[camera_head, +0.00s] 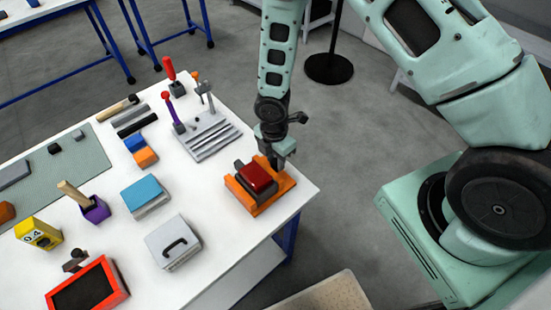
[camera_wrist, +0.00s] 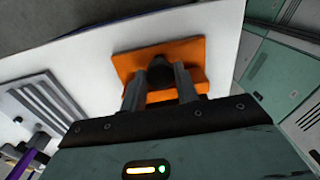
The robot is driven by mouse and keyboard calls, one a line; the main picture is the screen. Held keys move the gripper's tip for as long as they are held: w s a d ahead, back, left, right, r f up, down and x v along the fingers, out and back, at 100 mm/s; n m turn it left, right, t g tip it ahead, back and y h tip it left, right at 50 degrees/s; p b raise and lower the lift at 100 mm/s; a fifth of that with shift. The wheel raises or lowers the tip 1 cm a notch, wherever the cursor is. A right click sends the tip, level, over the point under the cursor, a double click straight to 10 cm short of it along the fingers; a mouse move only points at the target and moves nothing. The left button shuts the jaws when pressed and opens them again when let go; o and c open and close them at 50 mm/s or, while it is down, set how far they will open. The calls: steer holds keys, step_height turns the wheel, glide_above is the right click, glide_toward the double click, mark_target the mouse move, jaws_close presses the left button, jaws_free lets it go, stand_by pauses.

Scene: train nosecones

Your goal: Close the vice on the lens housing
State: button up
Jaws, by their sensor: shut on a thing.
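The orange vice (camera_head: 274,196) stands near the table's right corner; it also shows in the wrist view (camera_wrist: 190,50). A red block with dark sides, seemingly the lens housing (camera_head: 257,177), sits in the vice between its ends. My gripper (camera_head: 279,160) reaches down at the vice's far end. In the wrist view, my gripper's two fingers (camera_wrist: 160,82) are on either side of a dark rounded part, seemingly the vice's handle (camera_wrist: 159,68), and are shut on it. The red block is not seen in the wrist view. Any gap between jaw and housing is too small to tell.
A grey slotted fixture (camera_head: 210,137) stands left of the vice. A blue-topped box (camera_head: 146,195) and a grey box with a black handle (camera_head: 173,242) lie nearer the front. The white table (camera_head: 225,225) is bare around the vice and ends close to its right.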

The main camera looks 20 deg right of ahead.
mark_target(275, 159)
steer(key=shift+m+b, duration=1.05)
steer(key=shift+m, duration=1.25)
steer(key=o, duration=1)
steer(key=shift+c, duration=0.2)
step_height(275, 159, up, 18)
steer(key=b, duration=0.2)
steer(key=shift+w+f, duration=0.25)
steer(key=shift+w, duration=0.15)
steer(key=shift+d, duration=0.1)
